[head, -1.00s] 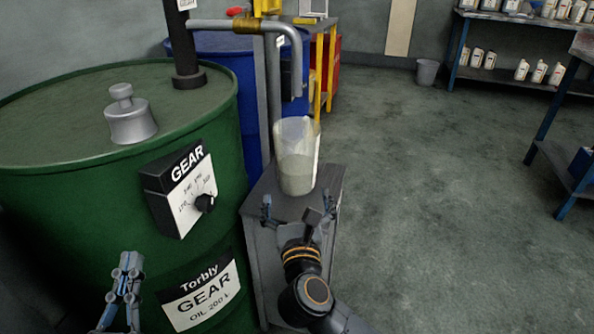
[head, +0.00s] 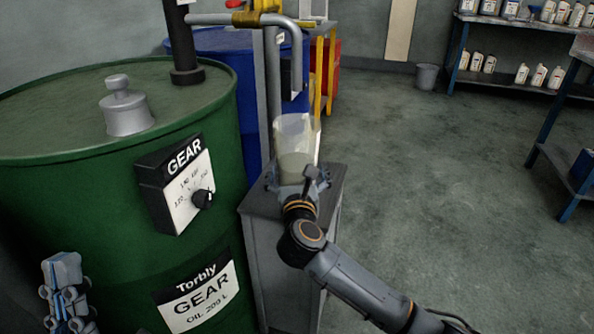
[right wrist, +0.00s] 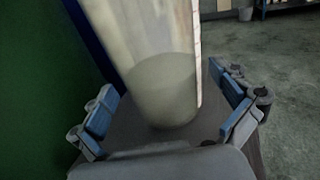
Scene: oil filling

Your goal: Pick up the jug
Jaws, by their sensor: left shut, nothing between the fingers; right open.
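The jug (head: 296,138) is translucent and pale, with liquid in its lower part. It stands upright on the small grey cabinet (head: 262,203) beside the green drum. My right gripper (head: 297,172) is open at the near side of the jug, low on its body. In the right wrist view the jug (right wrist: 160,85) stands ahead, between the two spread fingers (right wrist: 168,110), with visible gaps on both sides. The jug's lower part is partly hidden by my right gripper in the head view. My left gripper (head: 66,290) is shut and empty at the lower left, in front of the green drum.
The green gear oil drum (head: 60,210) with a dial box (head: 178,185) stands close on the left. A metal pipe (head: 240,20) reaches above and behind the jug. A blue drum (head: 222,62) stands behind.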

